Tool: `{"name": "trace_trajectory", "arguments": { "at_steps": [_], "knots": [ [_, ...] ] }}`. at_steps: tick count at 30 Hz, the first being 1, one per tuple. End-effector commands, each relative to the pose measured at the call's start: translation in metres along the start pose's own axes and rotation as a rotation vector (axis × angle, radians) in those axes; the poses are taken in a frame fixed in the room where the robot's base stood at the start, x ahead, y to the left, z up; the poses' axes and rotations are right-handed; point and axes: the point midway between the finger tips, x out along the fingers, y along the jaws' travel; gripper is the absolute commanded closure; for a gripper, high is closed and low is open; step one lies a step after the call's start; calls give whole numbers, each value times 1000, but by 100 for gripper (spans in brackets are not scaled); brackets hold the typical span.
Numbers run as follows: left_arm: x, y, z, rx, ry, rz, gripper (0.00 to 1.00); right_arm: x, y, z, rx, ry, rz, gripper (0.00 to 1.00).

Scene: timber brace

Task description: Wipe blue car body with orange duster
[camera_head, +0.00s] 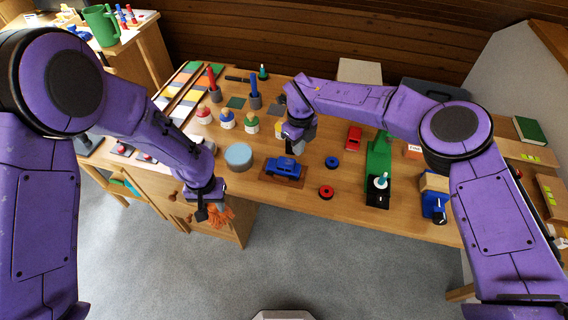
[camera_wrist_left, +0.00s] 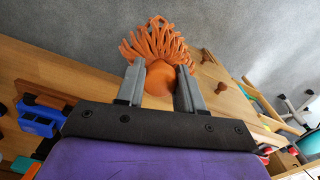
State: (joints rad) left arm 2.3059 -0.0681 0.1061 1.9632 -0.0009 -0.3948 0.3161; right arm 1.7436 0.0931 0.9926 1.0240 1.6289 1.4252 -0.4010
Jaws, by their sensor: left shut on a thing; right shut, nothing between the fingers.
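The blue car body (camera_head: 284,167) sits on a brown wooden block on the table, near the front edge. It also shows at the left of the left wrist view (camera_wrist_left: 38,118). The orange duster (camera_head: 220,215) has a fringe of orange loops. My left gripper (camera_head: 208,207) is shut on the duster's round orange base, and in the left wrist view the duster (camera_wrist_left: 158,48) stands out beyond the fingers. This gripper is in front of the table edge, left of the car and apart from it. My right gripper (camera_head: 297,130) is above the table behind the car; its fingers are partly hidden.
A round blue-grey tin (camera_head: 238,157) stands left of the car, between it and my left gripper. A red car body (camera_head: 354,138) and a green tool (camera_head: 378,165) stand farther right.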

Motion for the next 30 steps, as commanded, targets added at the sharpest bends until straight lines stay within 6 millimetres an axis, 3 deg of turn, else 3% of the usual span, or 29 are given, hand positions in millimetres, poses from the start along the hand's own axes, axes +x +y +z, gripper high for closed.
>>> {"name": "trace_trajectory", "arguments": {
  "at_steps": [5,13,17,27,30],
  "knots": [
    [-11,0,0,0,0,0,88,-17,0,0,0,-1,0,100],
    [-9,0,0,0,0,0,88,-16,0,0,0,-1,0,100],
    [-2,0,0,0,0,0,88,-28,-1,1,0,-3,-2,100],
    [24,0,0,0,0,0,88,-110,0,0,1,-5,-3,100],
    [26,0,0,0,0,0,88,-126,0,0,0,-3,-2,100]
  ]
}}
